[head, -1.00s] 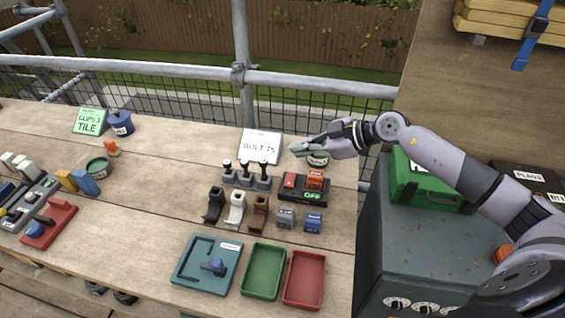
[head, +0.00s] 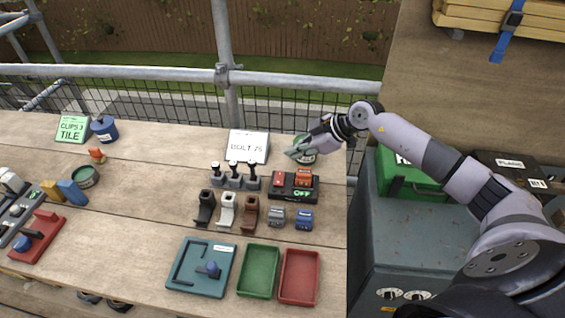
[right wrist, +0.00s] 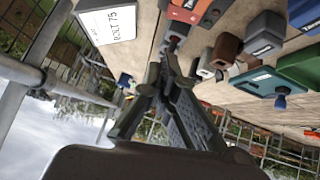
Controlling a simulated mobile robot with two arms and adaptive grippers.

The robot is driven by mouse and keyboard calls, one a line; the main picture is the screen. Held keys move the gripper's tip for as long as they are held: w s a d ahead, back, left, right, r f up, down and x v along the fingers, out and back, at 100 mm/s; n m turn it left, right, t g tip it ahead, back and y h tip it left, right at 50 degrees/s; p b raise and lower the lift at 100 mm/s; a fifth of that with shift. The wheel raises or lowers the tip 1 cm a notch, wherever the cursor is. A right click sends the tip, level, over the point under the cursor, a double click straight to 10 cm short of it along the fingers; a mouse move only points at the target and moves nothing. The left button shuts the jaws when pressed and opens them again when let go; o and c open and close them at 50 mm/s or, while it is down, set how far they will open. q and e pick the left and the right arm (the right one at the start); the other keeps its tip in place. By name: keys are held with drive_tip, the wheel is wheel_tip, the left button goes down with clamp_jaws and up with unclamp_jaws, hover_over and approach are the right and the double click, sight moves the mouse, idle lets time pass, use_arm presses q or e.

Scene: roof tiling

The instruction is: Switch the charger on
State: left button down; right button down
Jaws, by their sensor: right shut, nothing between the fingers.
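The charger (head: 291,192) is a dark box behind the small clamps on the bench. A red block and an orange block sit on it, and a green lit sign on its front seems to read OFF. Part of it shows at the top of the right wrist view (right wrist: 207,14). My right gripper (head: 291,153) is shut and empty, above and behind the charger and apart from it in the head view. Its dark fingers also fill the middle of the right wrist view (right wrist: 163,78). My left gripper is not in view.
A white BOLT 75 card (head: 248,146) stands left of the gripper, with black-knobbed levers (head: 235,180) before it.

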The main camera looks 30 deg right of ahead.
sight(283, 172)
drive_tip(key=x, duration=0.5)
drive_tip(key=shift+w+a+f+p, duration=0.15)
drive_tip(key=shift+a+f+p, duration=0.05)
drive_tip(key=shift+p, duration=0.2)
drive_tip(key=shift+w+d+f, duration=0.1)
drive_tip(key=shift+d+f, duration=0.1)
drive_tip(key=shift+f, duration=1)
drive_tip(key=shift+w+d+f, duration=0.1)
drive_tip(key=shift+d+f, duration=0.05)
drive_tip(key=shift+f, duration=0.5)
drive_tip(key=shift+w+d+f+m+g+y, duration=0.15)
drive_tip(key=shift+w+f+m+g+y, duration=0.15)
drive_tip(key=shift+f+g, duration=0.15)
drive_tip(key=shift+s, duration=0.1)
